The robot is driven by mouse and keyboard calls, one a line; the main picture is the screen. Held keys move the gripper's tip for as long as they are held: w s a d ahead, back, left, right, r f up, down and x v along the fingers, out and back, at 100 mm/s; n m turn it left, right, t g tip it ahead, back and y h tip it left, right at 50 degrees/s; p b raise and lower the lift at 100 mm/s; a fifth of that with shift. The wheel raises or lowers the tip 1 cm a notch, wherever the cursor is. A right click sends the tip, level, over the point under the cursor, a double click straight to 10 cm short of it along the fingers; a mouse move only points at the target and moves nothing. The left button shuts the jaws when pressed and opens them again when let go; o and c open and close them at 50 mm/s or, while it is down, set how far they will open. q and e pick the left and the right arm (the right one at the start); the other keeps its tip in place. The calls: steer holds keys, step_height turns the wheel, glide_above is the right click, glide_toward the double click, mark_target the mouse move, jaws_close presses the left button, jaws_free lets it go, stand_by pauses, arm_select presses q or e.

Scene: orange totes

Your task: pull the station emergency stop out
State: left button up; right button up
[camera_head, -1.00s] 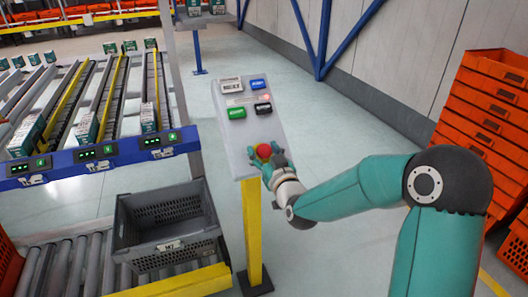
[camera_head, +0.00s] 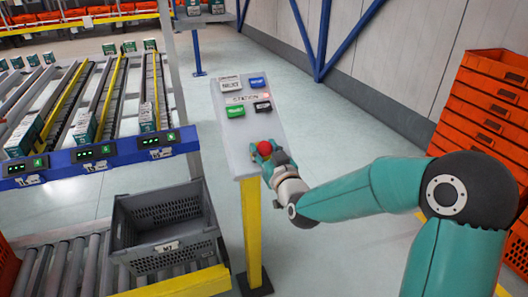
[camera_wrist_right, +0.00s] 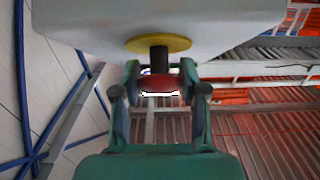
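The station emergency stop is a red mushroom knob (camera_head: 264,147) low on the sloped grey panel (camera_head: 240,160), which stands on a yellow post. In the right wrist view, the red knob (camera_wrist_right: 160,82) sits on a dark stem below a yellow disc (camera_wrist_right: 158,45), with a length of stem showing. My right gripper (camera_head: 266,154) is at the knob, its teal fingers (camera_wrist_right: 160,75) on either side and apparently touching the knob's sides. The fingers partly hide the knob's edges. My left gripper is not in view.
Above the knob, the panel carries a green button (camera_head: 236,112), a black one (camera_head: 262,106), a blue one (camera_head: 257,82) and a white display (camera_head: 230,86). A grey crate (camera_head: 165,246) stands on rollers at left. Orange totes (camera_head: 485,110) are stacked at right.

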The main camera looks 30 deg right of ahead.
steer(key=o, duration=0.4)
steer(key=shift+s+a+r, duration=0.1)
steer(key=shift+r, duration=0.1)
steer(key=shift+f, duration=0.1)
steer(key=shift+v, duration=3.7)
